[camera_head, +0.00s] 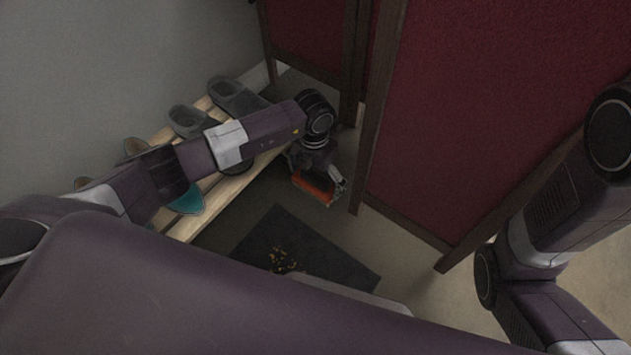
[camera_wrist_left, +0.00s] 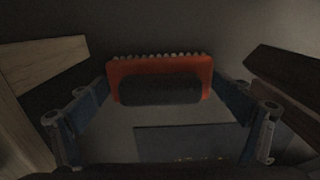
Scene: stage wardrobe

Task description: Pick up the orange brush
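The orange brush (camera_head: 313,188) is at the end of my left arm in the head view, close to the folding screen's foot. In the left wrist view the brush (camera_wrist_left: 160,66) shows an orange body, a dark grey pad and a row of pale bristles along its far edge. My left gripper (camera_wrist_left: 162,84) has one finger at each end of the brush, and both seem to touch it. In the head view my left gripper (camera_head: 322,184) partly covers the brush. The brush appears held above the floor. My right gripper is out of view; only my right arm's links show.
A slatted wooden rack (camera_head: 232,188) with several shoes stands along the wall at left. A dark mat (camera_head: 318,253) with small yellowish bits lies on the floor below. A red folding screen (camera_head: 480,110) with brown posts stands close on the right of the left gripper.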

